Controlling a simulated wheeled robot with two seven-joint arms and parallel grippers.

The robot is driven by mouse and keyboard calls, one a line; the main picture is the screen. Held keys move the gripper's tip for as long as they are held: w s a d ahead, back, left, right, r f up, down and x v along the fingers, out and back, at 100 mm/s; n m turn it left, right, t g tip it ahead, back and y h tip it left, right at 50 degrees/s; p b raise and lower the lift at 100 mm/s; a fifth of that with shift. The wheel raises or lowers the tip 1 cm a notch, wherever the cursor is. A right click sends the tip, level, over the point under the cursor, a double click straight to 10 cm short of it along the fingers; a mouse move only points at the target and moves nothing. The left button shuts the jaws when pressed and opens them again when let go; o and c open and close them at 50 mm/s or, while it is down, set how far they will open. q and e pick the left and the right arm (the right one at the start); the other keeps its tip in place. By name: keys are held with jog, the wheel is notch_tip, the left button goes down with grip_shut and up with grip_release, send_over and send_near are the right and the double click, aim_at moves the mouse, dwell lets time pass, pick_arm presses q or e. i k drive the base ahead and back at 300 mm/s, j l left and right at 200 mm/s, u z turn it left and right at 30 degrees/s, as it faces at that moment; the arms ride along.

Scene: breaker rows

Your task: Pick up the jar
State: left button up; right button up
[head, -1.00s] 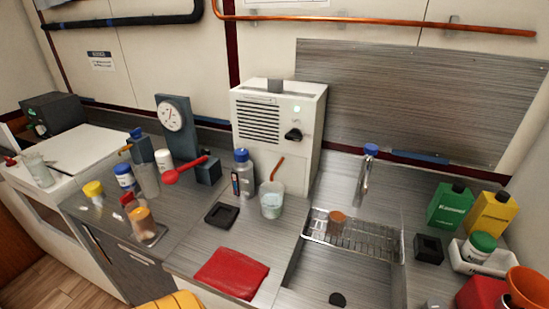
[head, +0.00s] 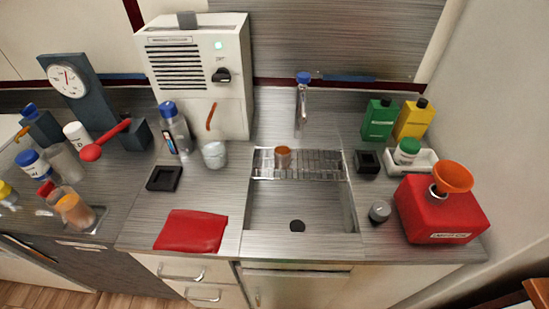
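I cannot tell which container is the jar. At the left stand a white jar with a blue lid (head: 35,170) and a clear glass jar (head: 75,213) with orange contents. A small brown-orange cup (head: 283,157) sits on the wire rack over the sink. Neither of my grippers is in view.
A red can (head: 440,215) with an orange funnel (head: 453,177) stands at the right edge. Green (head: 379,120) and yellow (head: 413,120) bottles are behind the tray.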

aim_at(283, 152)
jog(key=k+l+z, duration=0.1)
jog(key=l, duration=0.25)
jog(key=k+l+z, duration=0.1)
jog(key=k+l, duration=0.2)
jog(key=k+l+z, duration=0.1)
jog(key=l, duration=0.35)
jog(key=k+l+z, duration=0.1)
jog(key=k+l, duration=0.2)
